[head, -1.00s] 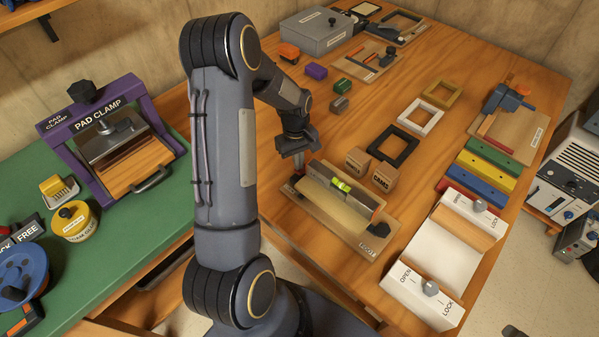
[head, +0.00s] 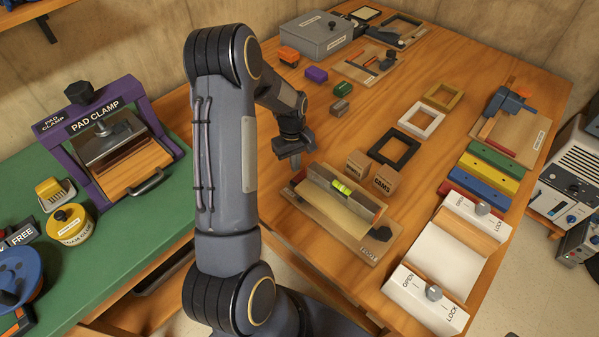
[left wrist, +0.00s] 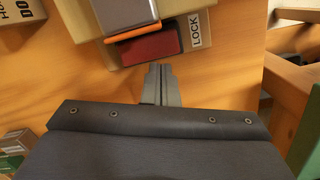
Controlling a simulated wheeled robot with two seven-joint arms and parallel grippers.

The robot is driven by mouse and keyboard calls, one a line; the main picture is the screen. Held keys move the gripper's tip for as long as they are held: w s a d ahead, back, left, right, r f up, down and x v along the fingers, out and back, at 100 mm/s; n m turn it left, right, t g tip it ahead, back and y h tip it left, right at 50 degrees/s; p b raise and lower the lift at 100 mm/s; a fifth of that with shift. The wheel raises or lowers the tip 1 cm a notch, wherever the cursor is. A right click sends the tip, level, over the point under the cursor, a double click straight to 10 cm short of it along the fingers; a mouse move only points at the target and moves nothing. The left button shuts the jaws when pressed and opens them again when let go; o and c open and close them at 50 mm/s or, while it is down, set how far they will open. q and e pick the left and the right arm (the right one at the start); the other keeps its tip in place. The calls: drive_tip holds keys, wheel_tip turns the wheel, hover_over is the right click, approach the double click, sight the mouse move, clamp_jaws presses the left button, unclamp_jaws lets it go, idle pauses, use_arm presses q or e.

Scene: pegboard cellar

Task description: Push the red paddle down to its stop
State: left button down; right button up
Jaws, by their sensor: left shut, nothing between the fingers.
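The red paddle (left wrist: 145,47) shows in the left wrist view as a flat red block beside an orange edge, at the end of a fixture whose tan board bears a LOCK label (left wrist: 196,30). In the head view this fixture's board (head: 352,243) carries a long bar with a yellow-green level vial; the paddle is at its far left end, mostly too small to make out. My left gripper (head: 295,165) is shut and empty, just beyond that end. In the left wrist view its fingertips (left wrist: 159,66) are just beside the paddle's edge; I cannot tell its height.
Two small wooden boxes (head: 381,181) stand right of the fixture. A black frame (head: 396,147) lies behind them. A white OPEN/LOCK fixture (head: 424,298) stands to the right.

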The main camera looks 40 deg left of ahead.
use_arm(q)
drive_tip(key=shift+w+a+r, duration=0.2)
drive_tip(key=shift+a, duration=0.3)
wheel_tip(320, 180, up, 8)
drive_tip(key=shift+w+a, duration=0.15)
drive_tip(key=shift+a, duration=0.15)
drive_tip(key=shift+f, duration=0.15)
